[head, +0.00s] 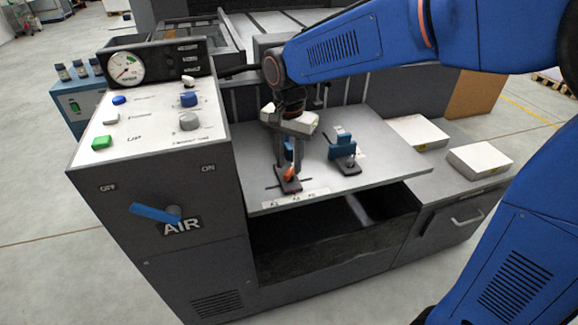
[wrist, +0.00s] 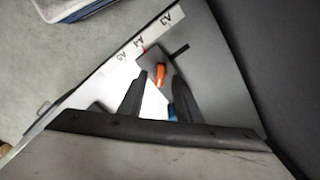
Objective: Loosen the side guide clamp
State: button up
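The side guide clamp shows as a small orange lever (head: 290,174) on a dark base on the grey feed board (head: 240,160), near the board's front edge. In the wrist view the orange lever (wrist: 159,74) appears between the tips of my gripper's two black fingers (wrist: 161,80). My gripper (head: 288,163) points down over this clamp in the head view. The fingers are apart with a gap between them. I cannot tell whether the tips touch the lever. A blue part of the guide (wrist: 172,114) shows between the fingers, partly hidden.
A second blue guide (head: 342,146) stands to the right on the board. A control cabinet (head: 150,155) with buttons, a gauge (head: 126,68) and a blue AIR lever (head: 152,212) stands left. Paper stacks (head: 479,158) lie right. A marked label strip (wrist: 140,40) runs along the board's edge.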

jog(key=shift+f, duration=1.05)
grip_shut()
